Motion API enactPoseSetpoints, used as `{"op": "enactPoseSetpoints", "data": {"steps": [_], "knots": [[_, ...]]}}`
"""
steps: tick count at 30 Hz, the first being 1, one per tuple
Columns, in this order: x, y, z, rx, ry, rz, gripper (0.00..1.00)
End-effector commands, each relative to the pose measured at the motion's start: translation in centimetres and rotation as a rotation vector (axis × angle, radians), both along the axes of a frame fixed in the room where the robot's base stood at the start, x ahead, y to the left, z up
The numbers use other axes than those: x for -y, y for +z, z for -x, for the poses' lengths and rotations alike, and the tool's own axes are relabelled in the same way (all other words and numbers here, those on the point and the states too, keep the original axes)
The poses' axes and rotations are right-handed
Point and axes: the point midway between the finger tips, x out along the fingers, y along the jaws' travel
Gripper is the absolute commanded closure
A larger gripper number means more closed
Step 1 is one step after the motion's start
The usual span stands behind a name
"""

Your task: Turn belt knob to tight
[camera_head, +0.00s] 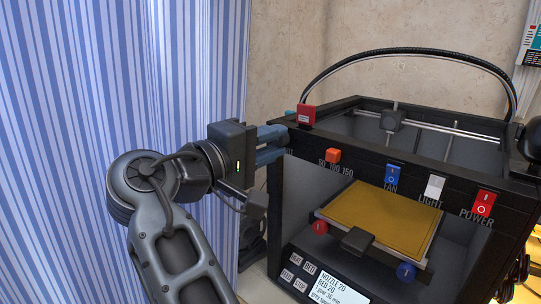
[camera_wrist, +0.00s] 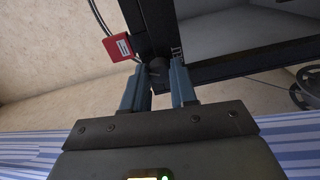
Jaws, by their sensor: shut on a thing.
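The dark round knob (camera_wrist: 158,68) sits at the corner of the black printer frame (camera_wrist: 215,62) in the wrist view. My gripper (camera_wrist: 160,74) has its two blue fingers on either side of the knob, shut on it. In the head view my gripper (camera_head: 283,141) reaches from the left to the upper left front corner of the printer (camera_head: 375,150). The fingers hide the knob there. Lettering beside the fingertips is mostly covered, so the knob's setting cannot be read.
The printer front carries an orange slider (camera_head: 333,155), a blue fan switch (camera_head: 391,174), a white light switch (camera_head: 434,187) and a red power switch (camera_head: 483,204). A red box (camera_head: 306,115) stands just above the fingertips. A striped curtain (camera_head: 90,130) hangs at left.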

Motion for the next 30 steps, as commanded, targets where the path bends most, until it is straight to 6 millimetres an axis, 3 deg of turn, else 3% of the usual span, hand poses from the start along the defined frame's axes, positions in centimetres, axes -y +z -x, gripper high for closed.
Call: {"op": "enactPoseSetpoints", "data": {"steps": [1,15,30], "knots": [[0.14,-0.66,0.03,0.024,-0.005,-0.036,1.00],[0.11,-0.69,0.04,0.266,-0.005,-0.347,1.00],[0.14,-0.51,0.03,0.371,-0.007,-0.483,1.00]]}}
